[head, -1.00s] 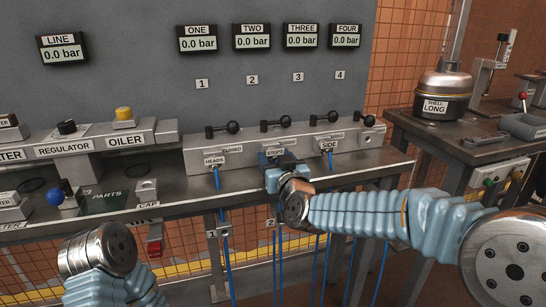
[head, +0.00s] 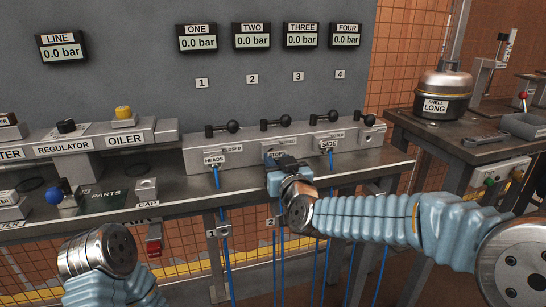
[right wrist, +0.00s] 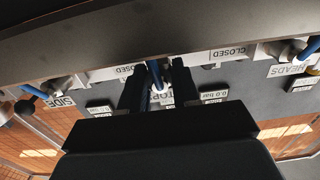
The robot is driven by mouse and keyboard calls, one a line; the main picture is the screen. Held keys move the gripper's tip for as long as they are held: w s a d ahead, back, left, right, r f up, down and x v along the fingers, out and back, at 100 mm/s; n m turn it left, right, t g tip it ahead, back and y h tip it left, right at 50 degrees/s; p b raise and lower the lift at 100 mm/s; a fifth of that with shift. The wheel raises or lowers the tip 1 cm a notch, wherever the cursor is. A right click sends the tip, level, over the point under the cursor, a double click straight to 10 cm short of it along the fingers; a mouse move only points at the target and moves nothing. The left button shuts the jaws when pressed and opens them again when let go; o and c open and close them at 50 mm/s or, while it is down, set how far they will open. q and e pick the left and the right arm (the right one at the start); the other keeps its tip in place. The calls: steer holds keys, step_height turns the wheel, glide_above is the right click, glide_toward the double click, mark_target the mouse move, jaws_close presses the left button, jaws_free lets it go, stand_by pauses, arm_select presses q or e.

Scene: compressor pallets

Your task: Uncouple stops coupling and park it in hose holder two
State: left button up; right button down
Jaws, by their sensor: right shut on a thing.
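The stops coupling (right wrist: 157,82) is a pale fitting on a blue hose, at the manifold port labelled STOPS. In the right wrist view it sits between the two dark fingers of my right gripper (right wrist: 156,88), which is shut on it. In the head view my right gripper (head: 285,162) is in front of the STOPS port and hides the coupling. I cannot tell whether the coupling is still seated in the port. A holder plate marked 2 (head: 270,222) is under the bench's front edge, below the gripper and partly hidden. My left arm is at lower left; its jaws do not show.
The heads hose (head: 217,180) and side hose (head: 331,165) hang from ports on either side, close to my right gripper. Black valve levers (head: 270,124) stand above. The bench edge (head: 190,201) lies below. A side table (head: 450,140) is at right.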

arm_select(q)
steer(key=shift+f+b, duration=0.6)
arm_select(e)
steer(key=shift+v, duration=2.25)
